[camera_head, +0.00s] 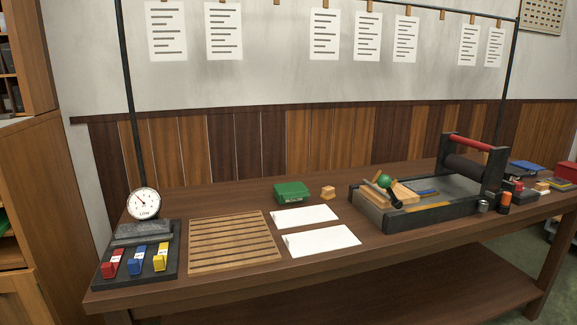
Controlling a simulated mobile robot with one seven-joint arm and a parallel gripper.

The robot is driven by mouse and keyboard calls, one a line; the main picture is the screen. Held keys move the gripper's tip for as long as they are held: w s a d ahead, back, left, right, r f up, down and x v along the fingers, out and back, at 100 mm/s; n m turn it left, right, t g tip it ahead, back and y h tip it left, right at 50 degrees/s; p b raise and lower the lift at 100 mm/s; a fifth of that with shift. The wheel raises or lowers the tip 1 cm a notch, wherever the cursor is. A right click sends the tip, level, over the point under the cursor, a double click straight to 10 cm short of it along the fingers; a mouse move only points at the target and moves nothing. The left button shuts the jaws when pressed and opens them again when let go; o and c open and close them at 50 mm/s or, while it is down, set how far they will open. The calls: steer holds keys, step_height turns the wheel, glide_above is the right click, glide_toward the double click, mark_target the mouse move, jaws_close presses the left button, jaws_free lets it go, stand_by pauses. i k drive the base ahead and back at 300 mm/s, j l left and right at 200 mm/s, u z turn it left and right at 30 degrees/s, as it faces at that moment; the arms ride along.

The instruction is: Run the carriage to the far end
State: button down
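A proof press with a dark frame and flat bed (450,213) stands on the right half of the wooden table. Its carriage, a dark roller (468,168) under a red handle bar (468,142) on dark side supports, is at the right, back part of the bed. At the bed's left end are light wooden pieces (405,194) and a dark lever with a green ball (384,181). My gripper is not in view.
On the table (225,290) are a dial scale (144,204), red, blue and yellow blocks, a slatted wooden rack (232,243), white sheets (320,241), a green box (291,192) and a small wooden block (328,192). Small tins (503,203) crowd the press's right side.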

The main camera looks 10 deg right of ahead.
mark_target(490, 176)
steer(key=i+l+z, duration=0.1)
steer(key=z, duration=0.25)
steer(key=i+l+z, duration=0.15)
steer(key=z, duration=0.2)
steer(key=i+l+z, duration=0.1)
steer(key=z, duration=0.25)
steer(key=i, duration=0.05)
